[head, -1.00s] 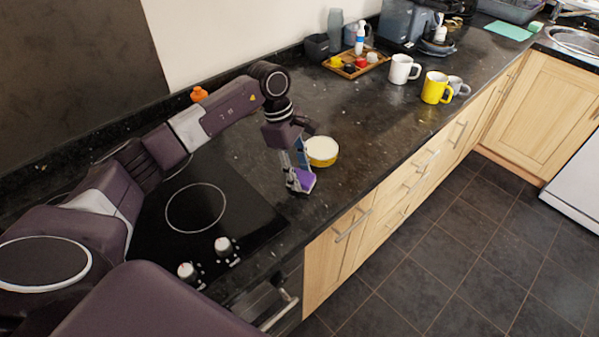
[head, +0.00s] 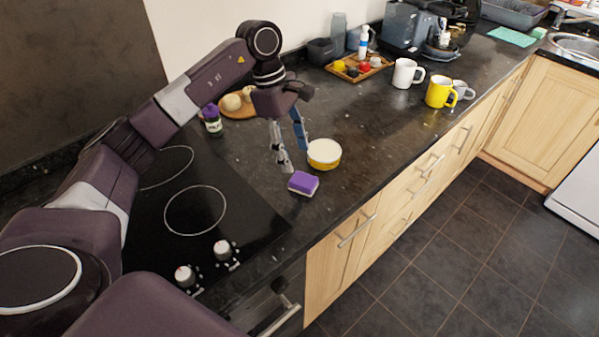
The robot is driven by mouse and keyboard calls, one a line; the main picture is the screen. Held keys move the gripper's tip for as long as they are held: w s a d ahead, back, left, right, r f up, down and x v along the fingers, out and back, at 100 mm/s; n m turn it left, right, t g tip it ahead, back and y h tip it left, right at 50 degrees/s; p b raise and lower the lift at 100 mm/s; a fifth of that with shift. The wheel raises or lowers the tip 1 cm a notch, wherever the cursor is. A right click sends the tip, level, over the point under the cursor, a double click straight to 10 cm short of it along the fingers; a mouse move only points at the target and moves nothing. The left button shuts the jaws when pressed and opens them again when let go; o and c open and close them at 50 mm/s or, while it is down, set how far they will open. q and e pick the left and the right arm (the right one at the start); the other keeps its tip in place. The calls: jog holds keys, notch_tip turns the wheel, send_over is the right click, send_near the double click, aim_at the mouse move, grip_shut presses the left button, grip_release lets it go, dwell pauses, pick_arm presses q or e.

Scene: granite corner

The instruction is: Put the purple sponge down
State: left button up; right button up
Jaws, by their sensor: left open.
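The purple sponge (head: 303,183) lies on the dark granite counter (head: 345,195), just right of the hob and near the counter's front edge. A pale layer shows along its lower side. My left gripper (head: 295,160) is open and empty. Its fingers point down, above and behind the sponge, and look apart from it. My right gripper does not show.
A purple-capped bottle (head: 212,119) and a wooden board (head: 240,104) with round items are behind my arm. Mugs (head: 440,90) stand farther right. The counter right of the tub is clear.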

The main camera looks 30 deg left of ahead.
pick_arm(q)
jog(key=v, duration=0.4)
jog(key=shift+r+b, duration=0.15)
jog(key=shift+b, duration=0.15)
